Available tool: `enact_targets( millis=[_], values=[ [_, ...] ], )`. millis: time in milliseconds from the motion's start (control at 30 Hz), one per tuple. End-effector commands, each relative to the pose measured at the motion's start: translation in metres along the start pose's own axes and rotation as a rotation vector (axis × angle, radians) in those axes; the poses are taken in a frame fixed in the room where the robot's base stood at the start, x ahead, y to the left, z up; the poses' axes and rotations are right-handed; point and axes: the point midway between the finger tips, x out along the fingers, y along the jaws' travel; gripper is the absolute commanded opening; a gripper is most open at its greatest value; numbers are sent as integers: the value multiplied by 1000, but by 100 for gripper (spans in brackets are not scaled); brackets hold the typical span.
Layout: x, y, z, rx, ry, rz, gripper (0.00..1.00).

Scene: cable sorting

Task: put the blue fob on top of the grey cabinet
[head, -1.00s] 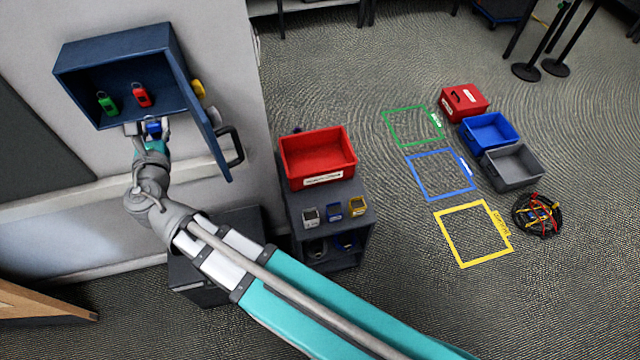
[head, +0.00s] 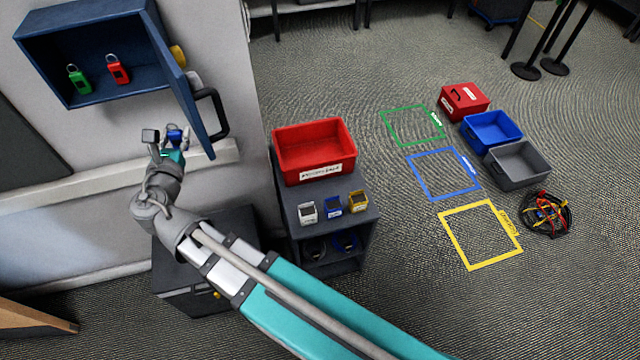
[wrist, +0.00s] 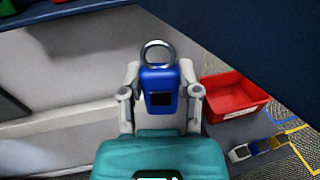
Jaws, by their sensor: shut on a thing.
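The blue fob (head: 175,134) is held in my gripper (head: 166,142), in front of the wall and below the open wall box. In the wrist view the fob (wrist: 159,79) stands upright between both fingers, its metal ring on top and a dark square on its face. My gripper (wrist: 160,98) is shut on it. A low dark grey cabinet (head: 238,226) stands on the floor against the wall, below my gripper. My arm hides part of its top.
The blue wall box (head: 40,58) holds a green fob (head: 78,79) and a red fob (head: 117,69). Its open door (head: 182,85) juts out beside my gripper. A shelf unit (head: 292,213) with a red bin (head: 315,150) and several small holders stands right of the cabinet.

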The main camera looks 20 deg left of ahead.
Motion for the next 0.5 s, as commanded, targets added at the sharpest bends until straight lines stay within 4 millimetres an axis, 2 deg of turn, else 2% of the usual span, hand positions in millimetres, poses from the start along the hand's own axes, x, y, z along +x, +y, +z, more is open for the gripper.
enact_targets(
  millis=[33,500],
  values=[
    [2,-5,-12,1,0,-13,3],
    [17,-46,-65,3,2,-135,3]
  ],
)
